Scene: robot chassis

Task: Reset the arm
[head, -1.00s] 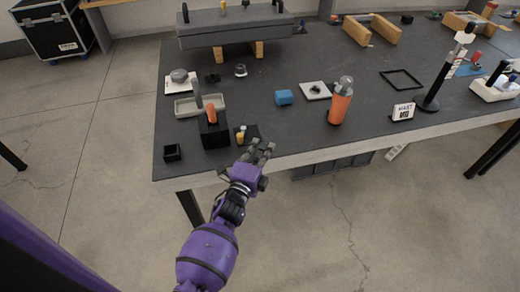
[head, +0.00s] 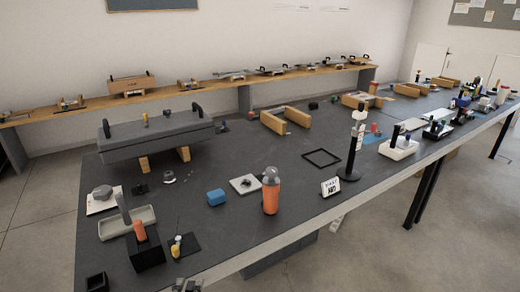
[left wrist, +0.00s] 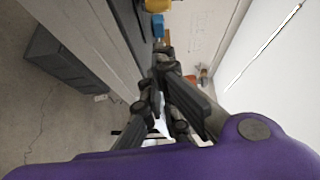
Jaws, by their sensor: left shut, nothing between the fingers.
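My left gripper (head: 187,285) shows only at the bottom edge of the head view, its fingertips just in front of the table's near edge. In the left wrist view my left gripper (left wrist: 163,62) has its dark fingers drawn together, with nothing held between them. The purple shell of my left arm fills the bottom of that view. The rest of the left arm is cut off in the head view. My right arm and gripper are in neither view.
The long dark table (head: 235,222) runs to the back right. Near my left gripper stand a black block with an orange top (head: 144,249), small yellow items on a black pad (head: 185,243) and a black open box (head: 97,283). An orange bottle (head: 271,192) stands farther right.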

